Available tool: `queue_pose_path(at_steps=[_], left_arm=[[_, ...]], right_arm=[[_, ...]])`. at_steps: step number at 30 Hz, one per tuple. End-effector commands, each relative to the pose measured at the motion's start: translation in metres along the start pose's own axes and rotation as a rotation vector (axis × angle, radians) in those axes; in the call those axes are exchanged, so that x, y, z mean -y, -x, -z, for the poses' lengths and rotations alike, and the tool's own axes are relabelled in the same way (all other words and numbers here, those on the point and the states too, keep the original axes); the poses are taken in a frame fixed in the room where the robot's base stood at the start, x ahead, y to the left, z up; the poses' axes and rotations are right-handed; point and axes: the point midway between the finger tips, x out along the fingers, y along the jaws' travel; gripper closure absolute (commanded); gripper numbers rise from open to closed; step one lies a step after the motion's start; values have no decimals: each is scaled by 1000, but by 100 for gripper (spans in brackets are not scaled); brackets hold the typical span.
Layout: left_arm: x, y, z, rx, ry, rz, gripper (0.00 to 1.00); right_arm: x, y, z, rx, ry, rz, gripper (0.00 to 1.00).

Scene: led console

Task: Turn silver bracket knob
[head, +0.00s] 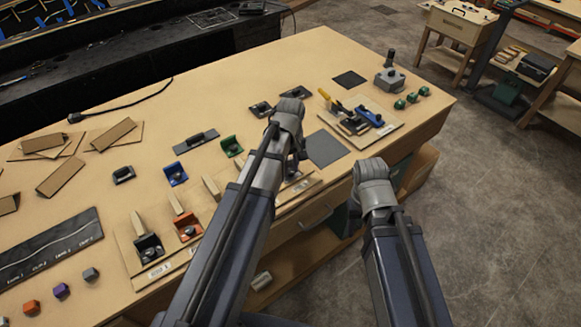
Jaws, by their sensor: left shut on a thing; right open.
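A light wooden board (131,262) near the front edge of the bench carries a black bracket (148,248), an orange bracket (187,226) and several wooden pieces. My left arm crosses over the board. My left gripper (298,163) points down at the board's far right end and is shut on a small grey part, probably the silver bracket's knob. The arm and fingers hide most of that part, so its turn angle cannot be read. My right gripper (373,190) is over the bench's right front edge, apart from the board. It is open, its fingertips mostly hidden behind its wrist.
A blue bracket (176,174) and a green bracket (231,146) stand behind the board. A dark grey square (326,148) lies right of my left gripper. A clamp board (390,131), a grey joystick box (389,80) and green knobs (412,97) are further right.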

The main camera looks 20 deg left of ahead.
Motion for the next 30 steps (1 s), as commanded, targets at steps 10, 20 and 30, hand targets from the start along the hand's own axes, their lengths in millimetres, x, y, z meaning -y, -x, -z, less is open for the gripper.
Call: queue_pose_path(at_steps=[10, 20, 30], left_arm=[[-1, 1, 1, -2, -330, -1, 100], [-1, 1, 1, -3, -644, -1, 100], [-1, 1, 1, -4, -966, 0, 100]], right_arm=[[0, 1, 0, 0, 0, 0, 50], [0, 1, 0, 0, 0, 0, 50], [0, 1, 0, 0, 0, 0, 50]])
